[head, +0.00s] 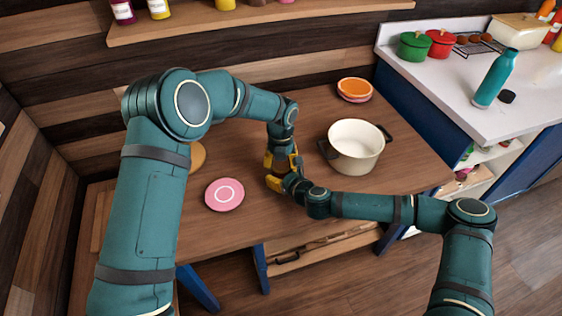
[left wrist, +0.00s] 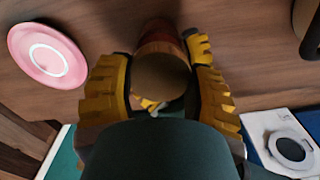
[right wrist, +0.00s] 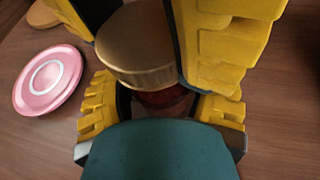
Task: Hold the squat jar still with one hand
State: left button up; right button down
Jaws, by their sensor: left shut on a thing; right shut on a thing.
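The squat jar has a dark reddish body (right wrist: 165,97) and a wide tan-gold lid (right wrist: 140,50). The lid also shows in the left wrist view (left wrist: 162,76). In the head view my grippers hide the jar on the wooden table (head: 310,225). My left gripper (head: 281,160) comes from above, its yellow fingers shut on the lid at either side. My right gripper (right wrist: 160,103) comes in low from the right, its fingers shut around the body under the lid. The lid sits on the body; I cannot tell whether it is loose.
A pink plate (head: 224,194) lies left of the grippers. A tan disc (head: 198,156) is partly behind my left arm. A cream pot (head: 356,147) stands close on the right, with an orange dish stack (head: 354,89) behind it. The table's front middle is clear.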

pick_arm(q)
jog(key=n, duration=0.3)
jog(key=o, duration=1.2)
jog(key=shift+o, duration=0.2)
